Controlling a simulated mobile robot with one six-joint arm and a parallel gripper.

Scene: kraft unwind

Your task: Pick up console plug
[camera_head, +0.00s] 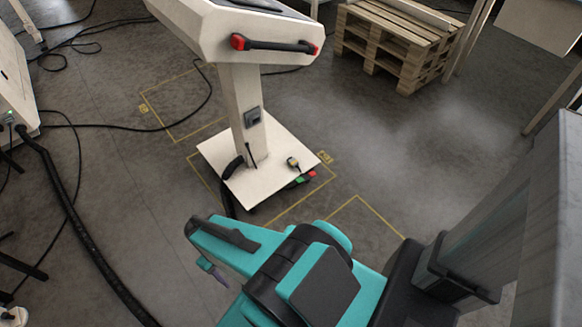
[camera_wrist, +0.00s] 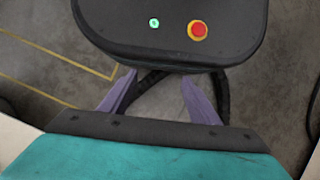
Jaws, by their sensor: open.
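A small black and yellow plug-like piece (camera_head: 293,163) lies on the white base plate of the console (camera_head: 245,115); I take it for the console plug, though it is small here. A dark socket box (camera_head: 252,117) is on the console's post. My gripper (camera_wrist: 158,95) is open, with two purple fingers apart and nothing between them. In the head view its purple finger (camera_head: 220,279) shows in front of the console base, mostly hidden by my teal arm. I cannot make out the plug in the wrist view.
A black panel (camera_wrist: 170,30) with a green light and a red button fills the top of the wrist view, just beyond the fingers. A thick black cable (camera_head: 75,215) runs along the left floor. A wooden pallet (camera_head: 400,45) stands at the back. Floor right of the console is clear.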

